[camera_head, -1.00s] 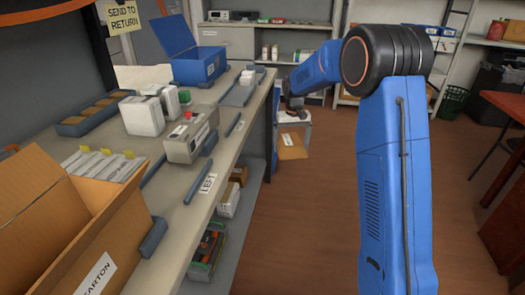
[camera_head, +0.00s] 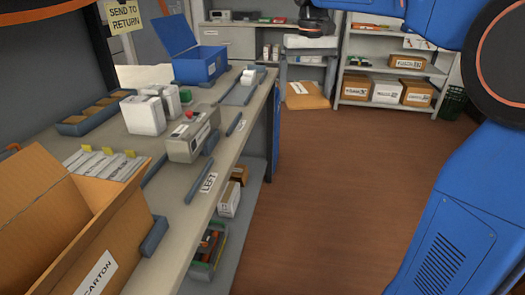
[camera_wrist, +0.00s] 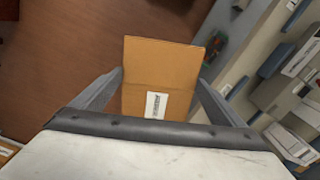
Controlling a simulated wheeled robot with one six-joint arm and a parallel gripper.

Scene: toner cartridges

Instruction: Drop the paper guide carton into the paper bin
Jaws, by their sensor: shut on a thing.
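My gripper (camera_head: 306,85) hangs at the end of my raised arm, beyond the workbench's far end. It is shut on a flat brown carton (camera_head: 306,101), which hangs below its white palm, over the floor. In the wrist view my gripper (camera_wrist: 160,82) has one finger at each side of the carton (camera_wrist: 162,62). A white label with dark marks is on its face, too small to read. A green mesh bin (camera_head: 453,103) stands at the right, partly hidden by my arm; whether it is the paper bin I cannot tell.
The workbench (camera_head: 210,160) at the left holds a blue box (camera_head: 200,65), a grey device (camera_head: 191,136) and a large open carton (camera_head: 105,235). A shelf (camera_head: 392,73) with boxes stands at the back right. The brown floor (camera_head: 325,190) between is clear.

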